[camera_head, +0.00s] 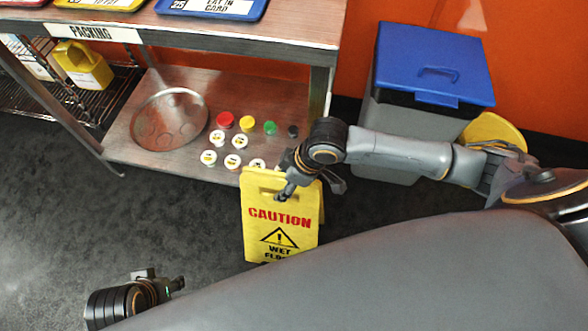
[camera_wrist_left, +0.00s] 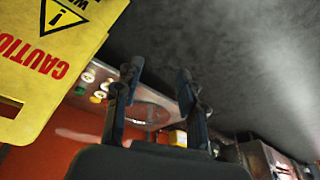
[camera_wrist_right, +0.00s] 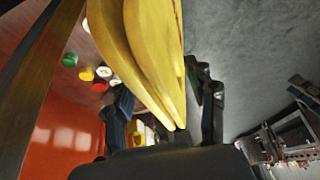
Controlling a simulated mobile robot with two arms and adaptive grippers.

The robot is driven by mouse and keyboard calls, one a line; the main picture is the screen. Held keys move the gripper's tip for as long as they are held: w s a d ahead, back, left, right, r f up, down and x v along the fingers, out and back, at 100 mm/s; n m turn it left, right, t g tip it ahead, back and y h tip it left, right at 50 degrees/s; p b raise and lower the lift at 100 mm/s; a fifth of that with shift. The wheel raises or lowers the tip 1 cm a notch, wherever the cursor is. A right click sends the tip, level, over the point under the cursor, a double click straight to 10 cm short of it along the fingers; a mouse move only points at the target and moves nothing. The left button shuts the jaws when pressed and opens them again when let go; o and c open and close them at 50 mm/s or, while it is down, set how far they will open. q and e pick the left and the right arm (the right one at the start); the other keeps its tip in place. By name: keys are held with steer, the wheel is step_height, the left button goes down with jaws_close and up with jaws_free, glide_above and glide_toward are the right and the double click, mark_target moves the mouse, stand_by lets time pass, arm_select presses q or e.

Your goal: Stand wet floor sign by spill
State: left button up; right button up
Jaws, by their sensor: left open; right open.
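The yellow wet floor sign (camera_head: 281,225) stands upright on the dark floor in front of the packing table, its caution panel facing me. My right gripper (camera_head: 296,183) is at its top edge, open. In the right wrist view the sign's top (camera_wrist_right: 160,60) lies between the spread fingers (camera_wrist_right: 165,105); I cannot tell whether they touch it. My left gripper (camera_head: 165,284) is open and empty, low at the lower left, apart from the sign. The left wrist view shows its spread fingers (camera_wrist_left: 157,85) with the sign (camera_wrist_left: 45,65) at the left. I cannot make out a spill.
The packing table's lower shelf (camera_head: 120,150) holds a round metal tray (camera_head: 169,118) and several small lidded pots, close behind the sign. A grey bin with a blue lid (camera_head: 432,62) stands behind my right arm. The floor (camera_head: 60,215) at left is clear.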

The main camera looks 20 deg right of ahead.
arm_select(q)
step_height(320, 180, down, 12)
steer(key=p, duration=0.3)
steer(key=shift+s+g, duration=0.2)
steer(key=shift+g, duration=0.2)
arm_select(e)
steer(key=v, duration=1.1)
arm_select(q)
steer(key=shift+d+f, duration=0.1)
arm_select(e)
steer(key=shift+s, duration=0.1)
